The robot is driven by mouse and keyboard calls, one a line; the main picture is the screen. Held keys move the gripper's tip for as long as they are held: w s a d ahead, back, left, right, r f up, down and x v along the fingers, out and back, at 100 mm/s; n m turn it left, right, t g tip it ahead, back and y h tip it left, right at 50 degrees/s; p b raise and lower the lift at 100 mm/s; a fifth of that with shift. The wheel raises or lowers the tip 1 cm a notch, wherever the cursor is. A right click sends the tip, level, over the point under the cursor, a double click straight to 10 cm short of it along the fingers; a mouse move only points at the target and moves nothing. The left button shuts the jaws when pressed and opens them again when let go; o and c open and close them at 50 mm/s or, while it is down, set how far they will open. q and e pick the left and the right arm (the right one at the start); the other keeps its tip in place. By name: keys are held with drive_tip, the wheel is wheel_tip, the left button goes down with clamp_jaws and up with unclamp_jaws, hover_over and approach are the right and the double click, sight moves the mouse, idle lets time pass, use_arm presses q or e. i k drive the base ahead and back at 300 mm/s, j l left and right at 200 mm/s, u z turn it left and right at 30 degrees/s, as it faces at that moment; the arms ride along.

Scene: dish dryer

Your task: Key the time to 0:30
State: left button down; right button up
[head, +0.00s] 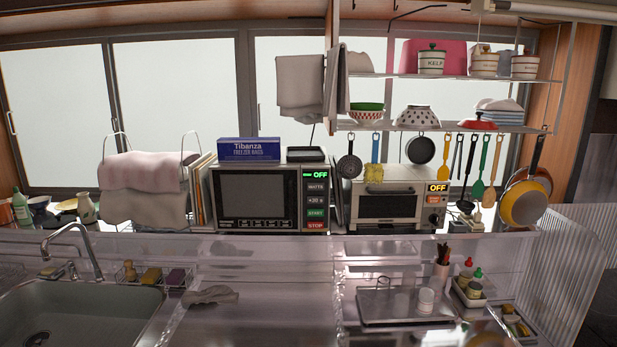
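The microwave (258,198) stands on the back ledge, left of centre, with its dark door closed. Its control panel is on the right side. The small display (316,175) at the top of the panel shows OFF in green. Below it are a WATTS button (316,187), a plus-seconds button (316,200) whose number is too small to read surely, a green START button (316,213) and a red STOP button (316,225). Neither of my grippers shows in the head view.
A toaster oven (388,207) with an orange OFF display stands right of the microwave. A blue freezer-bag box (249,150) lies on the microwave. Utensils hang at the right. The sink (75,315) is front left. The counter (255,318) before the microwave is mostly clear, with a crumpled cloth (211,295).

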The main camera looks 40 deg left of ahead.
sight(311, 199)
drive_tip(key=i+j+u, duration=0.1)
drive_tip(key=u, duration=1.25)
